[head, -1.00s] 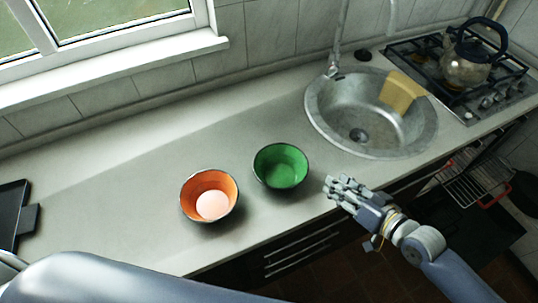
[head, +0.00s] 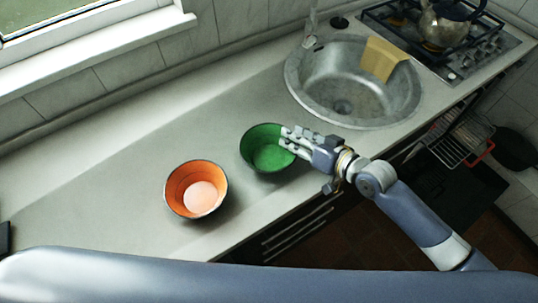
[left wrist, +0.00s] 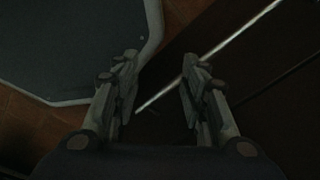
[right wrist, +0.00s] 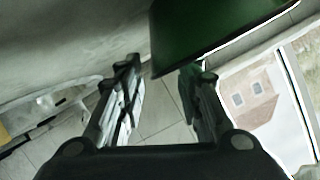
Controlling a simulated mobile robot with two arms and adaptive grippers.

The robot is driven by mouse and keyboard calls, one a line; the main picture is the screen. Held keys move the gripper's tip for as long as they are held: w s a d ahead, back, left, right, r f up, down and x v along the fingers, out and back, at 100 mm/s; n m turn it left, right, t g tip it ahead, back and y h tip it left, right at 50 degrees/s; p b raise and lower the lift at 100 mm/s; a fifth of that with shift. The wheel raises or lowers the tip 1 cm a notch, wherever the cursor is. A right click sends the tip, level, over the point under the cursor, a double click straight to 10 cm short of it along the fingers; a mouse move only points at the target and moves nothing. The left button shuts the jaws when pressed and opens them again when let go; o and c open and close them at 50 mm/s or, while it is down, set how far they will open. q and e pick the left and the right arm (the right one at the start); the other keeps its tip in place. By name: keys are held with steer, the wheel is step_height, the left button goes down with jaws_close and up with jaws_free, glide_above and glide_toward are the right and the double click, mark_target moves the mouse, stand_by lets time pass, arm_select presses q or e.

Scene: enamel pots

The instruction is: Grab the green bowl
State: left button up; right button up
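The green bowl (head: 262,150) stands upright on the counter, to the right of and behind the orange bowl. In the head view my right gripper (head: 287,139) overlaps its right rim, hiding part of it. In the right wrist view the fingers of this gripper (right wrist: 160,68) are apart with nothing clamped between them. The green bowl (right wrist: 215,28) fills the upper right there, close to the right fingertip; I cannot tell whether they touch. My left gripper (left wrist: 160,57) is open and empty in the left wrist view.
An orange bowl (head: 180,192) holding a pale round thing (head: 202,197) stands left of the green bowl. A sink (head: 318,98) with a yellow board (head: 380,58) lies behind right. A kettle (head: 445,25) sits on the hob (head: 408,22). The counter (head: 90,180) is clear on the left.

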steer(key=b+x, duration=0.1)
steer(key=x, duration=0.2)
steer(key=shift+w+f, duration=0.15)
jaws_close()
stand_by(0.3)
